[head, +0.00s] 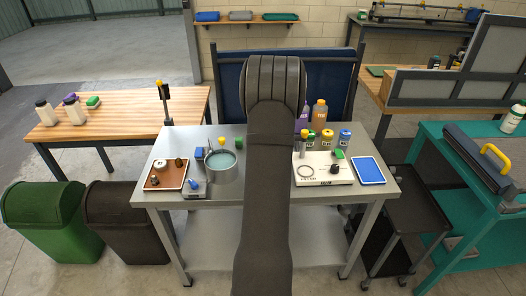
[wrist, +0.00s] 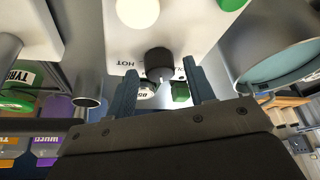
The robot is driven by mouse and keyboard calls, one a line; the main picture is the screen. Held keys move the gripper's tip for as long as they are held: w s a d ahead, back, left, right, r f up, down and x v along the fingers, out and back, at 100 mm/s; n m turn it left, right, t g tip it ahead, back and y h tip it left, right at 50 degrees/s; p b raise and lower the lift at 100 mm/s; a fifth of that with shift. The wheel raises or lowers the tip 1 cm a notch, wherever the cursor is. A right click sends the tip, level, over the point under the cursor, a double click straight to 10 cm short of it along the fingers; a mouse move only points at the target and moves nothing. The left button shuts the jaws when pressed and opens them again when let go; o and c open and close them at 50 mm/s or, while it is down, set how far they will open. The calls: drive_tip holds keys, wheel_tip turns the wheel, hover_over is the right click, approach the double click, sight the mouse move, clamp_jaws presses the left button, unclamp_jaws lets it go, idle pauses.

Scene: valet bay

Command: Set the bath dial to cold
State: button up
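The bath dial (wrist: 159,62) is a black knob on a white panel (wrist: 180,28) in the wrist view. The word HOT is printed left of the dial. Letters to its right are partly hidden by a finger. A pale mark shows near the dial's lower edge; its exact direction is hard to tell. My gripper (wrist: 160,66) is open, with one blue finger on each side of the dial and visible gaps between. In the head view my arm hides the gripper and dial.
A metal pot of teal liquid (head: 222,171) stands beside my arm; its rim also shows in the wrist view (wrist: 285,68). A brown tray (head: 152,183) is left, a white board (head: 325,178) and blue tablet (head: 369,170) right. A green knob (wrist: 232,3) is near the dial.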

drive_tip(key=shift+r, duration=0.15)
drive_tip(key=v, duration=1.7)
drive_tip(key=shift+s, duration=0.15)
drive_tip(key=a+m+h, duration=0.5)
drive_tip(key=a+m, duration=0.3)
drive_tip(key=m, duration=0.6)
drive_tip(key=x, duration=1.7)
drive_tip(key=shift+f, duration=0.25)
drive_tip(key=shift+c, duration=0.4)
drive_tip(key=c, duration=0.9)
